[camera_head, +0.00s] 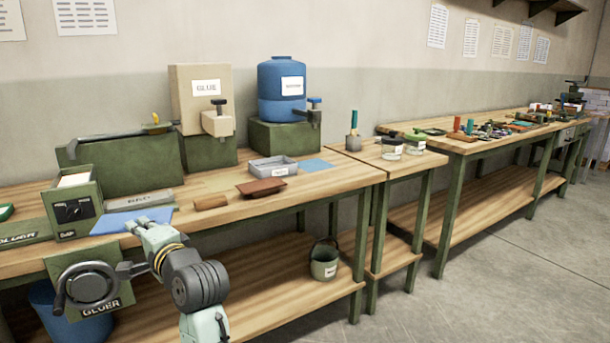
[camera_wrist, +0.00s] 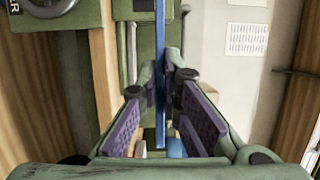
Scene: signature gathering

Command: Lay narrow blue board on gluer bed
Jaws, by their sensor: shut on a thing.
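The narrow blue board (camera_head: 118,222) is level above the bench's front edge at the left in the head view. In the wrist view the blue board (camera_wrist: 160,60) shows edge-on as a thin strip between the finger pads. My gripper (camera_head: 146,228) is shut on it; it also shows in the wrist view (camera_wrist: 160,82). The gluer (camera_head: 93,303), green with a dark crank wheel, is at the bench front, below and left of the board. A green box with a dial (camera_head: 76,212) stands just left of the board. I cannot clearly make out the gluer's bed.
Behind the board lies a grey labelled bar (camera_head: 140,199). To the right on the bench (camera_head: 240,215) are a brown roll (camera_head: 211,202), a brown board (camera_head: 261,187), a grey tray (camera_head: 273,168) and a flat blue sheet (camera_head: 317,165). A bucket (camera_head: 325,262) stands on the lower shelf.

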